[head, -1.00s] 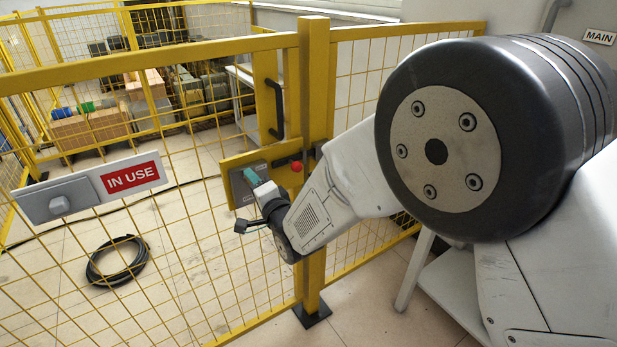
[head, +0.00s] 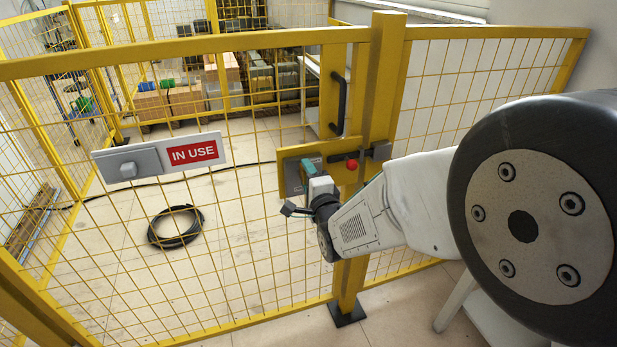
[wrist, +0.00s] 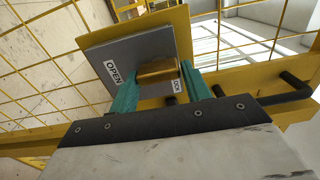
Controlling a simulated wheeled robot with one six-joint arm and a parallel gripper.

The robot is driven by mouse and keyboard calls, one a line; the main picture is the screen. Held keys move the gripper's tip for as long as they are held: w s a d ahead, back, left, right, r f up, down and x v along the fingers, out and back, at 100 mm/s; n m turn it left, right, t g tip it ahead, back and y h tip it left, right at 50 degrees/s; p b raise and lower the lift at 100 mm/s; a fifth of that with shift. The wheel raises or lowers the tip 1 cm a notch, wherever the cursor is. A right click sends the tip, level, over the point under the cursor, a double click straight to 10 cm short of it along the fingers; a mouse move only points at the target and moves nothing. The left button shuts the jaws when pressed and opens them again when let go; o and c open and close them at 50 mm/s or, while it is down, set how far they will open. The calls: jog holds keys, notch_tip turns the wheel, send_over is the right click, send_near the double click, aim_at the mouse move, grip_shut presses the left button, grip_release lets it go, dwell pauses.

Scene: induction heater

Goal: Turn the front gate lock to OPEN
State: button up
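The gate lock is a grey plate on a yellow bracket on the gate; in the wrist view the plate (wrist: 105,47) carries a brass knob (wrist: 157,72). An OPEN label (wrist: 113,74) is left of the knob and a second label, apparently LOCK (wrist: 177,85), is by its right end. My gripper (wrist: 158,85) has its two teal fingers on either side of the knob. The right finger looks very close to the knob; contact on the left is unclear. In the head view my gripper (head: 311,176) is at the lock plate (head: 291,180) and hides the knob.
A black gate handle (head: 338,104) and a red button (head: 352,164) are near the lock. A black cable coil (head: 175,227) lies on the floor behind the mesh.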

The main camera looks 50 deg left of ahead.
jog(key=shift+o, duration=1.2)
jog(key=shift+w, duration=0.1)
jog(key=v, duration=0.8)
jog(key=shift+a, duration=0.1)
